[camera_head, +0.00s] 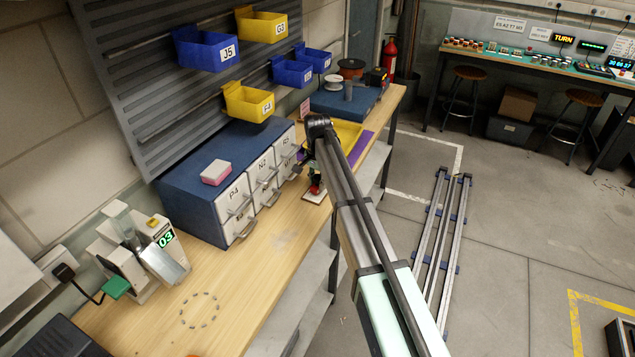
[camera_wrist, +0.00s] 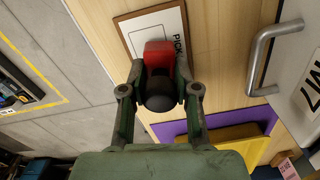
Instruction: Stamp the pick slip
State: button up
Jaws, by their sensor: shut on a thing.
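My gripper (camera_wrist: 160,80) is shut on a stamp (camera_wrist: 159,53) with a red body and a round black knob. The pick slip (camera_wrist: 142,27) is a white sheet marked "PICK" with a printed outline, lying on a brown-edged board (camera_wrist: 121,33). The stamp is over the slip and hides part of it. I cannot tell whether the stamp touches the paper. In the head view, the red stamp (camera_head: 315,188) shows just above the slip (camera_head: 317,197) at the bench edge, partly hidden by my arm.
A drawer cabinet (camera_head: 190,195) stands close beside the slip; a drawer handle (camera_wrist: 262,60) is near in the wrist view. A yellow tray (camera_head: 348,133) on a purple mat (camera_head: 361,148) lies beyond. A label machine (camera_head: 140,255) stands at the bench's near left.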

jog(key=shift+f, duration=0.3)
dwell(0.6)
jog(key=shift+r, duration=0.1)
jog(key=shift+r+p, duration=1.6)
jog(key=shift+r, duration=1.85)
jog(key=shift+w+f+b, duration=0.1)
jog(key=shift+f+b, duration=0.05)
jog(key=shift+b, duration=0.25)
